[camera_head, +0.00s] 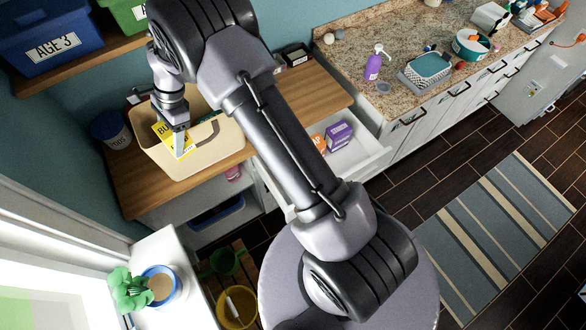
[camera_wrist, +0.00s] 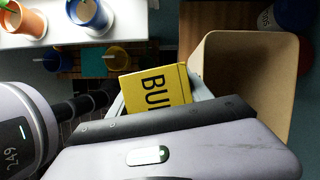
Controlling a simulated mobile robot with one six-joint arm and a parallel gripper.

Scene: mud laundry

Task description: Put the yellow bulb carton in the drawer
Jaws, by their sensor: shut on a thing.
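The yellow bulb carton (camera_head: 172,137) is in my gripper (camera_head: 180,148), at the beige bin on the wooden counter. In the wrist view the carton (camera_wrist: 157,89) shows its yellow face with black letters, partly hidden by my gripper (camera_wrist: 165,110). The gripper is shut on it. The carton overlaps the bin's opening in the head view; its exact height there is hard to tell. The drawer (camera_head: 362,160) is pulled open under the counter to the right, partly hidden by my arm.
The beige bin (camera_head: 205,162) stands on the wooden counter (camera_head: 130,185); it also shows in the wrist view (camera_wrist: 250,45). A dark blue tub (camera_head: 110,130) stands left of it. The drawer's right part looks clear. A potted plant (camera_head: 135,288) stands at lower left.

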